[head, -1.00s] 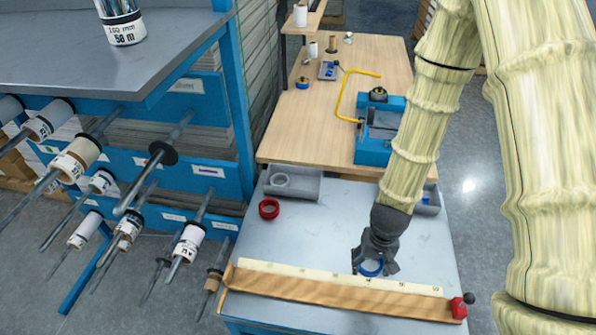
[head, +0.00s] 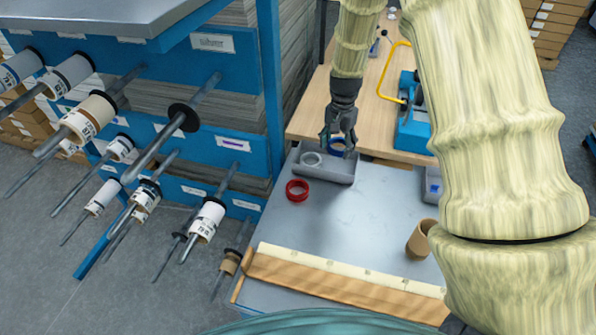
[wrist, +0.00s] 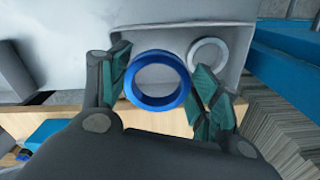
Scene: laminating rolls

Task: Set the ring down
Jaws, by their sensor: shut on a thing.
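My gripper (head: 338,141) is shut on a blue ring (wrist: 158,104). In the wrist view the ring sits between the two green-padded fingers, its opening facing the camera. In the head view the blue ring is partly hidden by the fingers. The gripper holds it over the right part of a grey tray (head: 330,176) at the back of the grey worktop. A pale grey ring (wrist: 208,43) lies in the tray, just beside the blue one in the wrist view. I cannot tell whether the blue ring touches the tray.
A red ring (head: 297,198) lies on the worktop in front of the tray. Another tray (head: 433,187) is at right. Roll racks stand left. The worktop's middle is clear.

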